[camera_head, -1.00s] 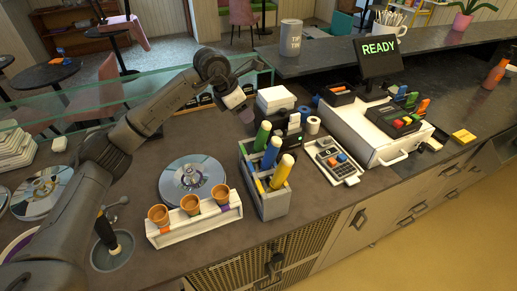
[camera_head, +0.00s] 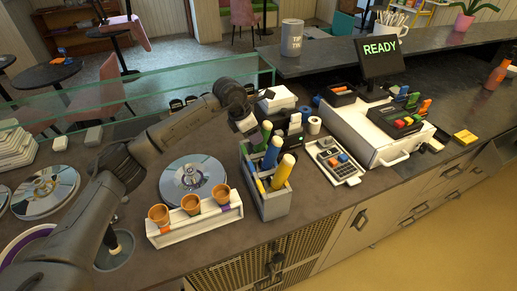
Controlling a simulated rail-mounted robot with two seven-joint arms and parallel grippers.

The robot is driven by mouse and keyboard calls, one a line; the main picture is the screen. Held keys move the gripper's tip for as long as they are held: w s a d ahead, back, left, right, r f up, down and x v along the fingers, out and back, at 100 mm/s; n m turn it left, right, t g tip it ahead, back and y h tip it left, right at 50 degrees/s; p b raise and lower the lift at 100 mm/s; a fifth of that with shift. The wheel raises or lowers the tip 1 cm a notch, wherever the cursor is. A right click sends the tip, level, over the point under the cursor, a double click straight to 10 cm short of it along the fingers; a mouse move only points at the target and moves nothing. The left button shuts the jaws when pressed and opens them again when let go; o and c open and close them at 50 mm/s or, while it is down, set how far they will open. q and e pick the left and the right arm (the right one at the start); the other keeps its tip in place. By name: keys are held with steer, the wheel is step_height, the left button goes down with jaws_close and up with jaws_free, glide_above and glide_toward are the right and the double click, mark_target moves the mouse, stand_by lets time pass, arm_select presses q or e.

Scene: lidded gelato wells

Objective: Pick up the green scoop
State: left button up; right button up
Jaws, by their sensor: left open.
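The green scoop (camera_head: 265,131) stands in the grey holder (camera_head: 274,208), handle up, at the back of the row. A blue scoop (camera_head: 272,152) and a yellow scoop (camera_head: 281,172) stand in front of it in the same holder. The scoop heads are hidden inside the holder. My left gripper (camera_head: 248,128) is open, just left of the green handle's top. I cannot tell whether it touches the handle. My right gripper is out of view.
A white rack with several cones (camera_head: 195,225) stands left of the holder. A shiny round well lid (camera_head: 193,176) lies behind it. A card terminal (camera_head: 337,162) and white cash drawer (camera_head: 357,130) are to the right. A glass guard (camera_head: 150,85) runs behind.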

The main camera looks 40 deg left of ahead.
mark_target(259, 150)
arm_select(q)
steer(key=x, duration=0.4)
steer(key=shift+f, duration=0.1)
steer(key=shift+w+a+f, duration=0.1)
steer(key=shift+a+f, duration=0.05)
steer(key=shift+f, duration=0.5)
steer(key=c, duration=0.6)
jaws_close()
